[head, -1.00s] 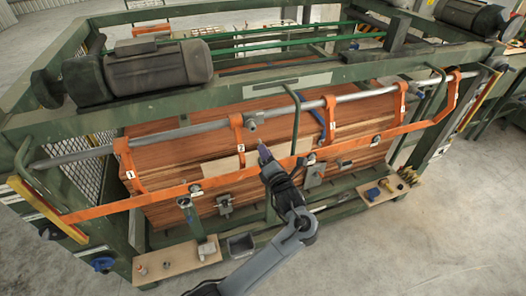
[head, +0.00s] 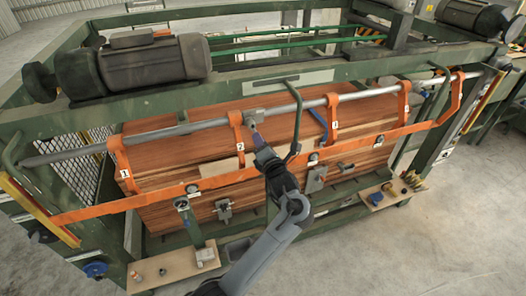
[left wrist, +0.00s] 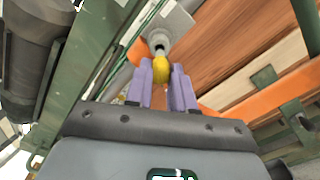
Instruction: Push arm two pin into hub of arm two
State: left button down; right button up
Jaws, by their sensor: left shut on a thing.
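The orange arm two (head: 239,136), marked 2, hangs from the long grey shaft. Its grey hub (head: 256,115) is on the shaft and also shows at the top of the left wrist view (left wrist: 168,27), with a round end facing my gripper. My left gripper (head: 257,139) reaches up from below to just under the hub. In the left wrist view its purple fingers (left wrist: 162,88) are shut on the arm two pin, whose yellow head (left wrist: 159,73) shows at the fingertips. The head appears close against the hub's round end; I cannot tell if they touch. My right gripper is not in view.
The grey shaft (head: 190,127) runs across the green frame, with other orange arms (head: 333,118) on it. A green bent bar (head: 297,125) stands just right of my gripper. Stacked veneer (head: 190,160) lies behind. A wooden board (head: 175,269) with small parts is at lower left.

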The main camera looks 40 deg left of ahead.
pick_arm(q)
jog(key=shift+d, duration=0.1)
jog(key=shift+w+a+b, duration=0.2)
jog(key=shift+a+b, duration=0.15)
jog(key=shift+b, duration=0.1)
jog(key=shift+b+x, duration=1.2)
jog(key=shift+x, duration=0.15)
jog(key=shift+w+a, duration=0.15)
jog(key=shift+a, duration=0.1)
jog(key=shift+b, duration=0.4)
dwell(0.5)
jog(key=c, duration=0.9)
grip_release()
